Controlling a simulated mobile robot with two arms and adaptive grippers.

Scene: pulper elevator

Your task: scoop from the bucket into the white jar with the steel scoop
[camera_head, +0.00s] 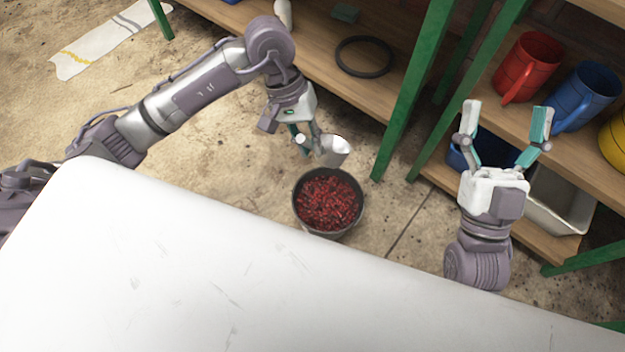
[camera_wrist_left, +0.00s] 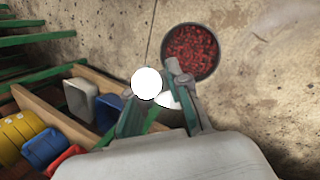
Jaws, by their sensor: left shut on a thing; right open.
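The bucket (camera_head: 297,212) stands on the floor, filled with dark red pieces (camera_head: 328,203); it also shows in the left wrist view (camera_wrist_left: 218,58). My left gripper (camera_head: 308,140) is shut on the steel scoop (camera_head: 336,151), just above the bucket's far rim in the head view. In the left wrist view, my left gripper (camera_wrist_left: 160,98) partly hides the scoop, and a bright white round shape there is hard to identify. My right gripper (camera_head: 507,125) is open and empty in front of the right shelf. I cannot clearly identify the white jar in either view.
A white surface (camera_head: 180,270) fills the foreground. Green-posted wooden shelves hold a black ring (camera_head: 364,41), a cut-off white object (camera_head: 283,14), a red mug (camera_head: 527,66), a blue mug (camera_head: 582,95) and a pale bin (camera_head: 560,208). The floor left of the bucket is clear.

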